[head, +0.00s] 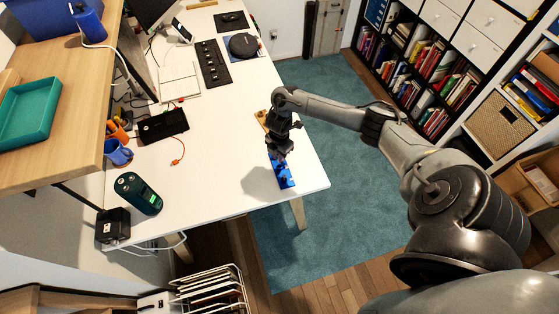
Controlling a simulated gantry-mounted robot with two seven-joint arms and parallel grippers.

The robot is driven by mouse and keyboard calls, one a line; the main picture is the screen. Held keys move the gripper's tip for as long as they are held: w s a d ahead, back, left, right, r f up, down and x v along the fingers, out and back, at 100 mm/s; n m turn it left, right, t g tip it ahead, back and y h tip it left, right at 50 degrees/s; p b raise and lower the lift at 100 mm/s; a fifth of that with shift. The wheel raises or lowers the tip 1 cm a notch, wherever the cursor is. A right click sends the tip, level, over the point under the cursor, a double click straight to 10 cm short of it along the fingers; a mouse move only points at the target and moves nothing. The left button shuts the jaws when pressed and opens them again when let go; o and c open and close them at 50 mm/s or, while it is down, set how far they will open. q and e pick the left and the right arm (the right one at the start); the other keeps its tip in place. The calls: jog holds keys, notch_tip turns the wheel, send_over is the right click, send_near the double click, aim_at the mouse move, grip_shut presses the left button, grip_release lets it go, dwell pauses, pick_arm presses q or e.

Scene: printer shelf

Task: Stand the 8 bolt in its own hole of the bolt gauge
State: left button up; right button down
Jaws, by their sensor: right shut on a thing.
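The bolt gauge is a small blue block (284,182) near the right edge of the white table. Small dark shapes show on it, too small to tell apart. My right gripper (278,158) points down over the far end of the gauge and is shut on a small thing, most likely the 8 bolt. The bolt is mostly hidden by the fingers. I cannot tell whether its tip is above a hole or inside one. My left gripper is not in view.
A wooden piece (262,119) lies just beyond my right gripper, partly hidden by it. A green device (138,194), a black case (163,126) and a blue mug (117,152) stand at the left. The table between them and the gauge is clear.

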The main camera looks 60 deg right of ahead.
notch_tip(320, 180, down, 4)
jog(key=shift+s+a+r+b, duration=0.1)
jog(key=shift+r+b, duration=0.1)
jog(key=shift+b, duration=0.1)
jog(key=shift+f, duration=0.25)
jog(key=c, duration=1.1)
grip_release()
jog(key=shift+r, duration=0.1)
